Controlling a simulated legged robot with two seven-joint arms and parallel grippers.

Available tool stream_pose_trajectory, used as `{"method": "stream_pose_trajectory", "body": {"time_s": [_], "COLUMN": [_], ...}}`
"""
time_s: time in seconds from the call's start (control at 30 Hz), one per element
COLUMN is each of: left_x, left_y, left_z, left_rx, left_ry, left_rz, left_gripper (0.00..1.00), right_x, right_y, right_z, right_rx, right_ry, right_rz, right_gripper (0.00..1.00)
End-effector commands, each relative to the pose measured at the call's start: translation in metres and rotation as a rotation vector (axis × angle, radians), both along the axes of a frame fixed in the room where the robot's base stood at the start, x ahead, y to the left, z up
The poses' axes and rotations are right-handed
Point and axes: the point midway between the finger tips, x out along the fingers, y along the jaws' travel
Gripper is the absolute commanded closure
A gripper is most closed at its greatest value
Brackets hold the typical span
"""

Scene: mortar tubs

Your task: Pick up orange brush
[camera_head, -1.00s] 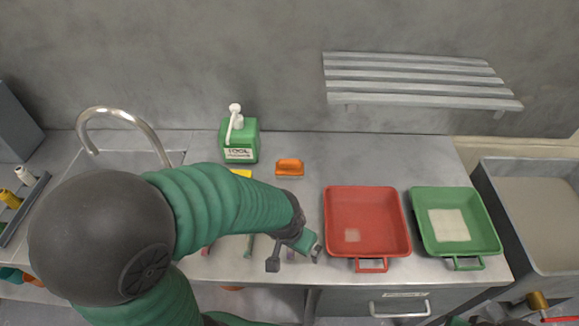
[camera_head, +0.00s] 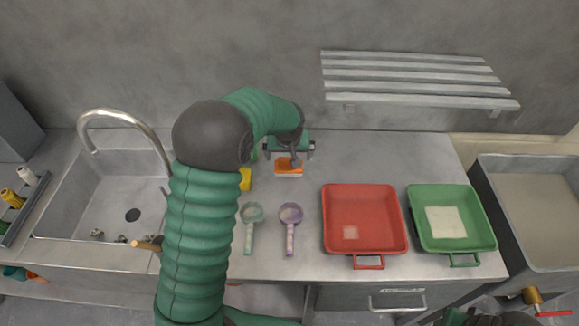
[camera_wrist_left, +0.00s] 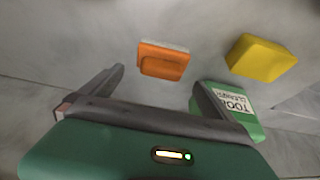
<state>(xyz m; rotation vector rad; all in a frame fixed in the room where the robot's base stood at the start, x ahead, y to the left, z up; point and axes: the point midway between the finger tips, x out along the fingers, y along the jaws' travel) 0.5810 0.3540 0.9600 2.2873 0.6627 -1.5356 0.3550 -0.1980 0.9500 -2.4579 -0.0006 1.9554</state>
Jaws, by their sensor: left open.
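The orange brush (camera_head: 288,168) lies on the metal counter (camera_head: 310,260), behind the scoops and left of the red tub. My left gripper (camera_head: 290,153) is at the brush's far side in the head view, partly overlapping it. In the left wrist view the orange brush (camera_wrist_left: 163,60) shows an orange top and a pale edge. It lies beyond the fingertips, roughly between their lines. The left gripper (camera_wrist_left: 160,80) is open and empty, its two fingers wide apart.
A yellow block (camera_wrist_left: 262,58) and the green tool-cleaner bottle (camera_wrist_left: 232,108) are near the gripper. A green scoop (camera_head: 250,222) and a purple scoop (camera_head: 290,222) lie in front. Red (camera_head: 366,255) and green (camera_head: 463,257) tubs stand right; a sink (camera_head: 110,200) is left.

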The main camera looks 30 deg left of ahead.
Motion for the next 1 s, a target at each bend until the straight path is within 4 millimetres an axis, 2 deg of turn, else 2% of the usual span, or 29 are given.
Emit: {"method": "stream_pose_trajectory", "body": {"time_s": [0.33, 0.6, 1.0], "left_x": [0.012, 0.013, 0.014], "left_y": [0.006, 0.007, 0.007], "left_z": [-0.050, -0.054, -0.054], "left_rx": [-0.001, 0.001, 0.001], "left_ry": [0.001, -0.002, -0.001], "left_rz": [0.000, -0.001, -0.001], "left_gripper": [0.00, 0.01, 0.54], "right_x": [0.000, 0.000, 0.000], "right_y": [0.000, 0.000, 0.000], "right_z": [0.004, 0.004, 0.004], "right_rx": [0.000, 0.000, 0.000], "right_ry": [0.000, 0.000, 0.000], "right_rz": [0.000, 0.000, 0.000], "right_gripper": [0.64, 0.64, 0.64]}}
